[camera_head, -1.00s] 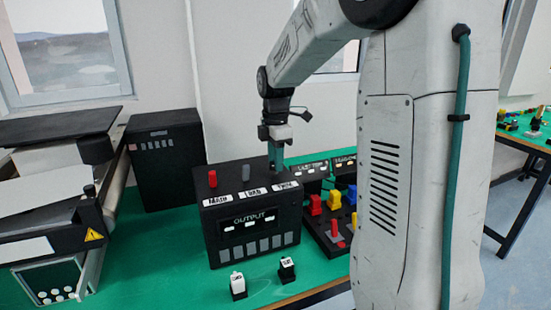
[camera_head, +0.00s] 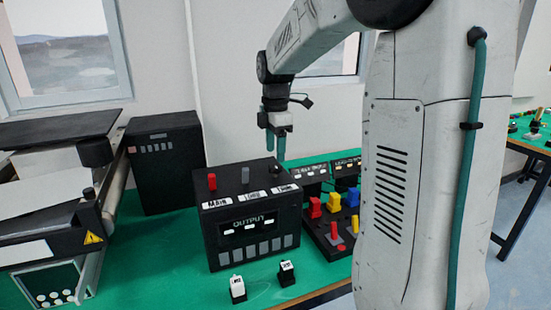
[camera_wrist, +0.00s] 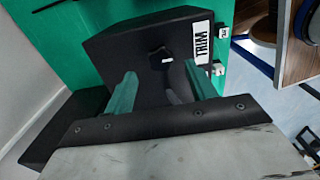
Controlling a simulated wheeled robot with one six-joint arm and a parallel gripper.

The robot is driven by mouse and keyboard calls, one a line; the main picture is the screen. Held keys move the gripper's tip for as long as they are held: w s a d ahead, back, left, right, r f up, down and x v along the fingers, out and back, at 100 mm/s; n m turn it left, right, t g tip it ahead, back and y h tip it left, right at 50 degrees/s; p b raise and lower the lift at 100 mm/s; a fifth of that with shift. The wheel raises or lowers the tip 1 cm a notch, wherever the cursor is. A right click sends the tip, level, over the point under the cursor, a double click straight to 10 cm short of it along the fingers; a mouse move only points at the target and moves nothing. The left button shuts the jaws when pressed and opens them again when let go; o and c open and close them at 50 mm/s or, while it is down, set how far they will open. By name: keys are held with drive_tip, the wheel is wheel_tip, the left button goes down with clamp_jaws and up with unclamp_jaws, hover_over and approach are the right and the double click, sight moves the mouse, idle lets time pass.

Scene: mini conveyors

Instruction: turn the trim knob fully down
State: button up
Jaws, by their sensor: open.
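The black OUTPUT box (camera_head: 220,236) stands on the green table with a red knob, a grey knob and the trim end on its top. In the wrist view the trim knob (camera_wrist: 159,56) is black and lobed, with a small white mark on its side toward the TRIM label (camera_wrist: 201,44). My gripper (camera_head: 276,153) is open and empty, above the box's right end. In the wrist view its two green fingers (camera_wrist: 160,72) are spread on either side of the knob, apparently not touching it. The trim knob is small and dark in the head view.
The red knob (camera_head: 212,182) and grey knob (camera_head: 245,175) stand left of the trim end. Two small switches (camera_head: 237,289) sit in front of the box. A panel with coloured knobs (camera_head: 334,202) is close on the right. A black cabinet (camera_head: 165,160) stands behind left.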

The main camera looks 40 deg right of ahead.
sight(276, 165)
drive_tip(key=shift+r, duration=1.9)
drive_tip(key=shift+m, duration=0.6)
drive_tip(key=s+a+f+m, duration=0.1)
drive_tip(key=s+a+m, duration=0.3)
drive_tip(key=s, duration=0.5)
drive_tip(key=s+a+f+m+t, duration=0.1)
drive_tip(key=s+a+f+m, duration=0.1)
drive_tip(key=s+a+m, duration=0.3)
drive_tip(key=s+a+f+m, duration=0.2)
drive_tip(key=s+a+m, duration=0.2)
drive_tip(key=s+a, duration=0.4)
drive_tip(key=s, duration=0.5)
drive_tip(key=shift+s+m, duration=0.2)
drive_tip(key=shift+m, duration=0.2)
